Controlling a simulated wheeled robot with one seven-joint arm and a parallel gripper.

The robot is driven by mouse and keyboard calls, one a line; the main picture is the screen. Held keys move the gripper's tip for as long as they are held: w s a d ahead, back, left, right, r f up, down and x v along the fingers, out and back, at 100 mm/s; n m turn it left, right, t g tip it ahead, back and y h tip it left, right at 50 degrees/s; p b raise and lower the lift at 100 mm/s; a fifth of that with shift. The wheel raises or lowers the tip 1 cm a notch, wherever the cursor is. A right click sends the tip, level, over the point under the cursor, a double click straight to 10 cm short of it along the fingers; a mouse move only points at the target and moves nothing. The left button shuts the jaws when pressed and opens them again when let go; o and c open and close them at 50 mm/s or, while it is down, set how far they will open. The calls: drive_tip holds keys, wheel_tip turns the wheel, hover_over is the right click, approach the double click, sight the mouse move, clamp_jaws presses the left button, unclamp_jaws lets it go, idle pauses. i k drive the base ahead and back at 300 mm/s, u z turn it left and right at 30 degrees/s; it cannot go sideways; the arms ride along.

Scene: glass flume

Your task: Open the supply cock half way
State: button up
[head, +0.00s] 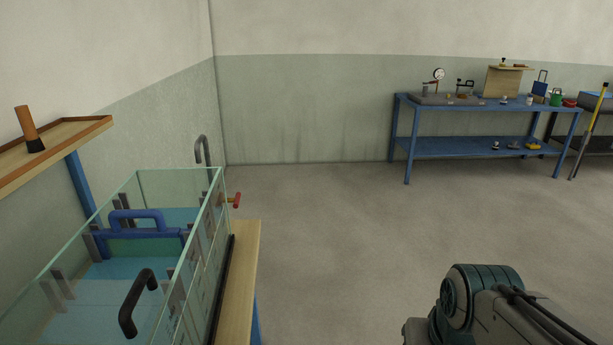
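The glass flume (150,185) stands at the left on a wooden-topped bench, with blue water or floor inside. A small red handle (236,199) on a brass-coloured stem sticks out past its far right corner; it looks like the supply cock, but its exact setting is too small to tell. A grey curved pipe (203,150) rises at the far end of the flume. Part of my arm shows at the lower right, far from the red handle. My gripper is not in view.
A blue gate with a handle (136,219) and a dark handle (134,303) are in the flume. A wooden shelf (60,150) at left holds an orange-brown cylinder (28,128). A blue workbench (480,147) with several items stands at the back right. The middle floor is clear.

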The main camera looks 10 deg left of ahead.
sight(236, 201)
drive_tip(key=u, duration=0.1)
drive_tip(key=i, duration=1.4)
drive_tip(key=u, duration=0.4)
